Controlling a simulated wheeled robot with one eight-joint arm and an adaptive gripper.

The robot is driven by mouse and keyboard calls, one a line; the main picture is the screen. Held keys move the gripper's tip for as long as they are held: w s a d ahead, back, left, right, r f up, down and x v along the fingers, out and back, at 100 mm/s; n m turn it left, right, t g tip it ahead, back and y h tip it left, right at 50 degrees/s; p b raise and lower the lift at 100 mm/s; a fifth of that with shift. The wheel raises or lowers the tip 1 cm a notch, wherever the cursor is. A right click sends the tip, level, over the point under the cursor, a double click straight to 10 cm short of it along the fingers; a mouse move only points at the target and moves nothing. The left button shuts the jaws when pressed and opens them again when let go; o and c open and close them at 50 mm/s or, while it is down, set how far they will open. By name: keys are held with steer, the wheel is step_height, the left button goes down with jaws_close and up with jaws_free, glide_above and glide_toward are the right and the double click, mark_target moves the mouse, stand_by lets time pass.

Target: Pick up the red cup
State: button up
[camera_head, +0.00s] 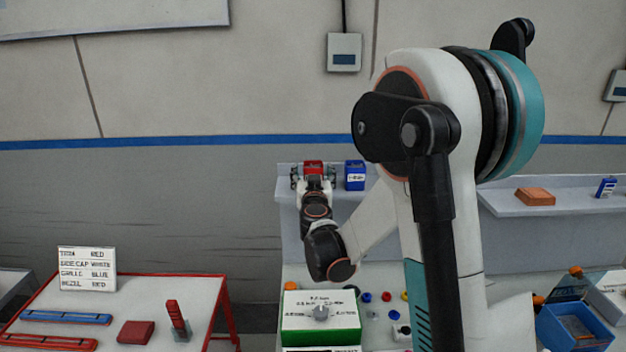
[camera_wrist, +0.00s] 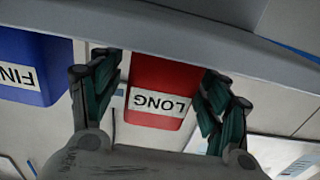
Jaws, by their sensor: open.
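The red cup (camera_head: 313,165), a box-like container with a white label reading LONG, stands on a raised ledge in the head view. In the wrist view the red cup (camera_wrist: 160,75) appears upside down in the middle. My gripper (camera_head: 313,176) is at the ledge, in front of the cup. In the wrist view my gripper (camera_wrist: 160,82) is open, with one finger on either side of the cup. I cannot tell whether the fingers touch it. My gripper hides the cup's lower part in the head view.
A blue cup (camera_head: 354,175) stands just right of the red one; the wrist view shows it (camera_wrist: 32,70) beside a finger. The grey ledge (camera_head: 288,186) carries both. Below are a green-and-white box (camera_head: 320,330) and several buttons. A red-edged table (camera_head: 205,300) stands left.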

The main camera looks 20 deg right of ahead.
steer(key=c, duration=1.2)
steer(key=shift+r, duration=0.1)
